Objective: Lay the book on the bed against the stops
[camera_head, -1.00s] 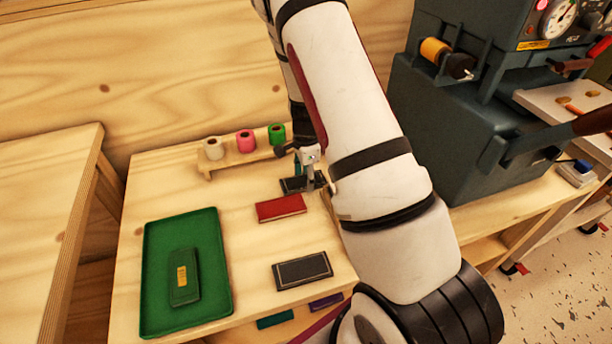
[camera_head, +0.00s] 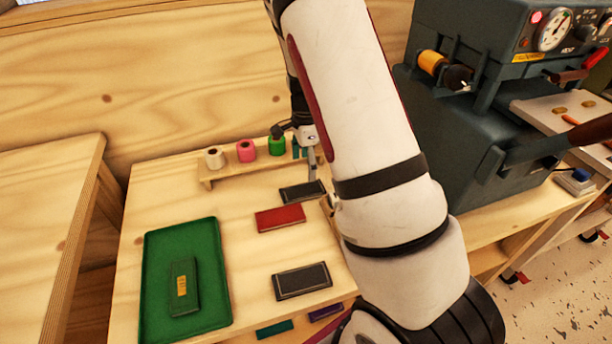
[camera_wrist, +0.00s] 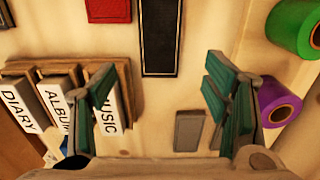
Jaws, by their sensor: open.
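A dark book with a pale border (camera_head: 302,192) lies flat at the back right of the bench. It also shows at the top middle of the wrist view (camera_wrist: 160,40). My gripper (camera_head: 307,160) is above and just behind it, open and empty. Its teal-padded fingers are wide apart in the wrist view (camera_wrist: 160,108), with bare bench and a small grey plate between them. A red book (camera_head: 280,217) and another dark book (camera_head: 302,281) lie nearer. The pale bed (camera_head: 565,108) is on the dark press at right, with small brass-coloured pieces on it; I cannot tell which are stops.
A green tray (camera_head: 215,290) holds a green book (camera_head: 183,285). A wooden rack (camera_head: 207,182) carries foil rolls, including a green roll (camera_head: 277,145). Labelled upright holders (camera_wrist: 105,115) show in the wrist view. The dark press (camera_head: 455,135) stands close right of my arm.

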